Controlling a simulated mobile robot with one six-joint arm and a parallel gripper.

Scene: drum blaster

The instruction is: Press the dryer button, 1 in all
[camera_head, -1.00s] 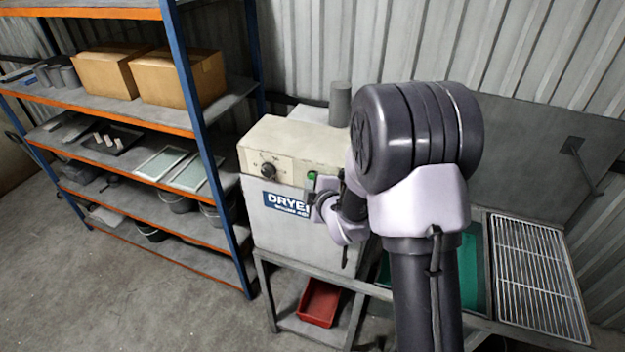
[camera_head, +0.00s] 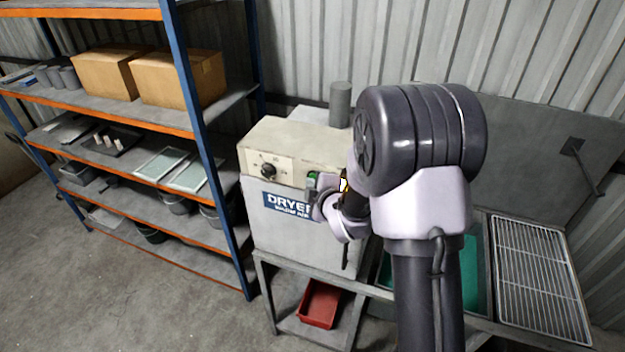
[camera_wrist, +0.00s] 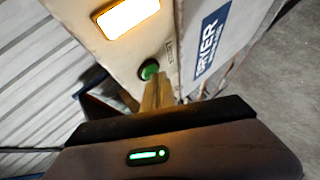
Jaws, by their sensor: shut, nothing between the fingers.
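The dryer (camera_head: 300,225) is a beige box with a blue "DRYER" label (camera_head: 285,204) and a black dial (camera_head: 267,171) on its front. Its green round button (camera_wrist: 149,69) shows in the wrist view, partly covered by my fingers; in the head view a bit of it (camera_head: 312,175) shows beside my wrist. My gripper (camera_wrist: 160,84) is shut and empty, its tips at the button's edge; I cannot tell whether they touch it.
A shelf rack with a blue post (camera_head: 200,130) stands left, holding cardboard boxes (camera_head: 180,78). A red tray (camera_head: 320,303) lies under the dryer. A wire rack (camera_head: 540,275) is at right. My arm hides part of the dryer's right side.

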